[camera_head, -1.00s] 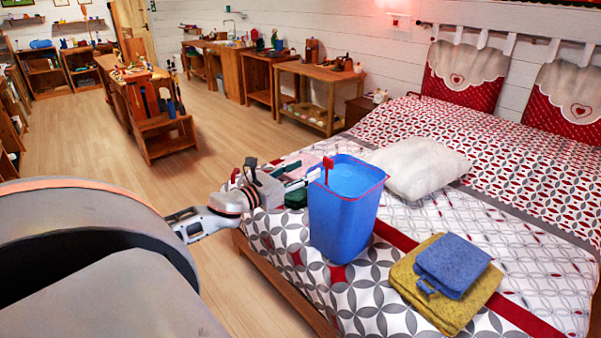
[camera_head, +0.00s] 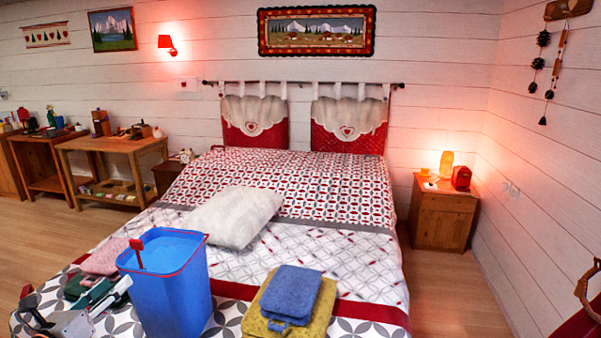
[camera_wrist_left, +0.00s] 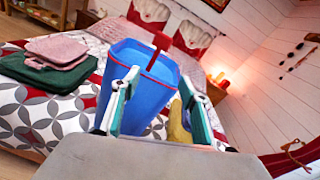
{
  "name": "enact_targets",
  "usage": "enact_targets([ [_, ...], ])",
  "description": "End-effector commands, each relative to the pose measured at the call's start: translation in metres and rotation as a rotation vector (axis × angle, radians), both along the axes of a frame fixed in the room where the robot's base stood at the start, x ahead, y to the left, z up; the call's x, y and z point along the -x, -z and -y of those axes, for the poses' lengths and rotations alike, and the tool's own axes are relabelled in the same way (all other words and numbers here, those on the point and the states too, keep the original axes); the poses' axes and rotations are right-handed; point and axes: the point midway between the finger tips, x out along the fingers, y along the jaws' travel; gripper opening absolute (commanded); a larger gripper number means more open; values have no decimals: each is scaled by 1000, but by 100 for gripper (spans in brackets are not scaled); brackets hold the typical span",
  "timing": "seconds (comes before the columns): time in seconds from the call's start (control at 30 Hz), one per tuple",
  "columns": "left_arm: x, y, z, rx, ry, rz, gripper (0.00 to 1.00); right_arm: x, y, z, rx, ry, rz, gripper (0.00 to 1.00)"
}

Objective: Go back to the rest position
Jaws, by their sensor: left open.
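My left gripper (camera_head: 108,296) is at the lower left of the head view, beside the left side of the blue bin (camera_head: 172,290). In the left wrist view its two fingers (camera_wrist_left: 158,105) are spread apart and empty, with the bin (camera_wrist_left: 140,75) beyond them. Whether a finger touches the bin is unclear. The bin stands upright on the bed and has a red rim and a small red tab. My right gripper is not in view.
The bed (camera_head: 330,200) fills the middle. A white pillow (camera_head: 234,217), a yellow towel (camera_head: 262,312) and a blue towel (camera_head: 290,293) lie near the bin. Pink (camera_wrist_left: 65,48) and green (camera_wrist_left: 45,76) folded cloths lie left of it. A nightstand (camera_head: 441,213) stands right; floor there is clear.

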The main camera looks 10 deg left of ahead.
Motion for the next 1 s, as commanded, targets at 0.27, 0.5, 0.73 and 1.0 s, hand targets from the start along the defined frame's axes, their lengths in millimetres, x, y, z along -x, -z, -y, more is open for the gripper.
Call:
enact_targets([
  [0.27,71,153,90,945,-171,-225,44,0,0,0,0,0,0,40],
  [0.5,144,244,205,1780,-442,-383,44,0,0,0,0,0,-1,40],
  [0.73,192,277,299,2346,-707,-457,44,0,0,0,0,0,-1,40],
  [1.0,205,281,326,2508,-799,-471,44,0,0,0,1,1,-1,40],
])
